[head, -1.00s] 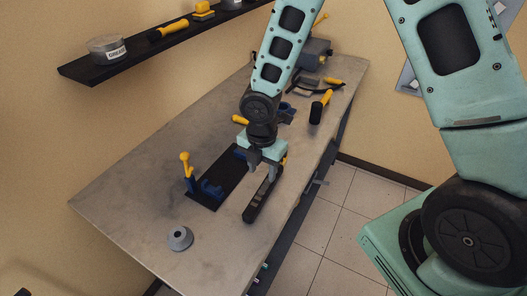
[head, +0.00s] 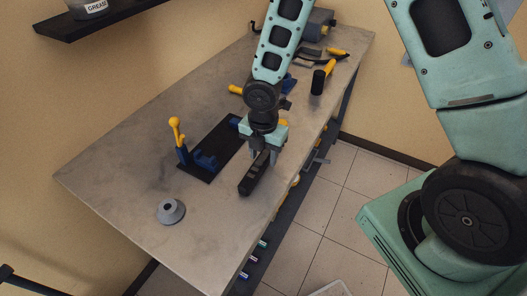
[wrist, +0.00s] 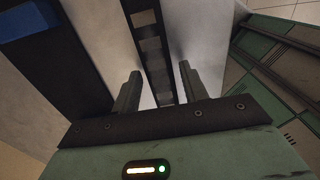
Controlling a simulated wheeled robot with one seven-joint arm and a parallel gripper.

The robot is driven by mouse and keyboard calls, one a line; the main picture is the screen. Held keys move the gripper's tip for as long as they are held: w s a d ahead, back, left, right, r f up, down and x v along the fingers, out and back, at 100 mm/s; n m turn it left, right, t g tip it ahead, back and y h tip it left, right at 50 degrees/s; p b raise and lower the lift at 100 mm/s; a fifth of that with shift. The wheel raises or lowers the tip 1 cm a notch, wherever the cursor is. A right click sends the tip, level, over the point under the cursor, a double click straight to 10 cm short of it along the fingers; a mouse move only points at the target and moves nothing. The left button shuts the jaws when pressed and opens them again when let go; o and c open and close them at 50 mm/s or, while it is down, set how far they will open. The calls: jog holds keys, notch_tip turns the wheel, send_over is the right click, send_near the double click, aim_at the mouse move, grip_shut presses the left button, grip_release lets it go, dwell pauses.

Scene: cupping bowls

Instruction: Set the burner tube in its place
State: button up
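A long dark bar with lighter rectangular patches along it, which looks like the burner tube (head: 247,187), lies on the bench near its front edge. My gripper (head: 262,158) is over its far part, pointing down. In the wrist view the two fingers of my gripper (wrist: 159,92) stand apart on either side of the bar (wrist: 151,45), with pale benchtop showing between. The gripper is open. A black base plate (head: 222,144) with blue holders (head: 205,161) lies to the left of the bar. A yellow-knobbed clamp (head: 178,140) stands at its left edge.
A yellow-and-black tool (head: 319,80) and a grey vise-like block (head: 312,28) are at the far end.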

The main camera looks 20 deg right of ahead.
aim_at(263, 156)
jog(key=c, duration=0.8)
jog(key=shift+o, duration=0.2)
notch_tip(263, 156, up, 4)
jog(key=p, duration=0.4)
jog(key=shift+r, duration=0.2)
jog(key=shift+f, duration=0.1)
